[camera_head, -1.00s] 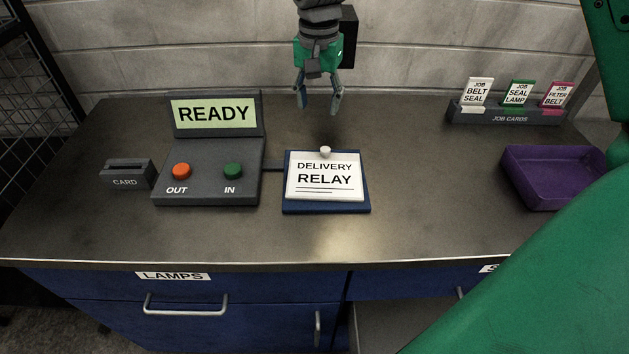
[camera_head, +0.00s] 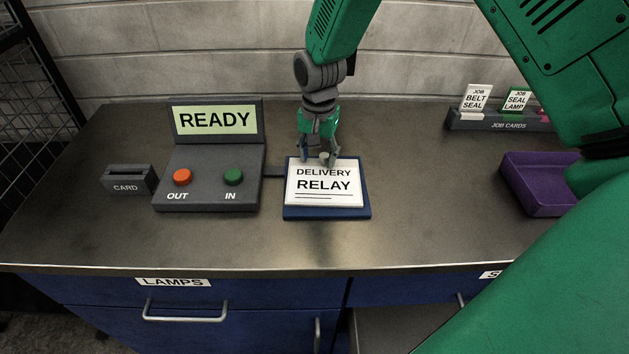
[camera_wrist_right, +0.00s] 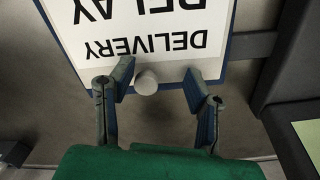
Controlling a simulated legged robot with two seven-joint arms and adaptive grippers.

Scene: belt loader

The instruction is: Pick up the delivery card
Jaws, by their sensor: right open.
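The delivery card (camera_head: 323,184) is white and reads "DELIVERY RELAY". It lies on a blue base (camera_head: 327,213) in the middle of the counter, and it shows upside down in the right wrist view (camera_wrist_right: 150,25). A pale round knob (camera_wrist_right: 146,83) stands at its far edge. My right gripper (camera_head: 320,161) is open at that edge, one finger on each side of the knob; in the right wrist view both fingers (camera_wrist_right: 155,83) stand apart from it. My left gripper is out of view.
A grey console (camera_head: 208,190) with a READY screen and two buttons stands left of the card, beside a card slot (camera_head: 127,180). A purple tray (camera_head: 535,205) and a job card rack (camera_head: 500,122) stand to the right. The counter front is clear.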

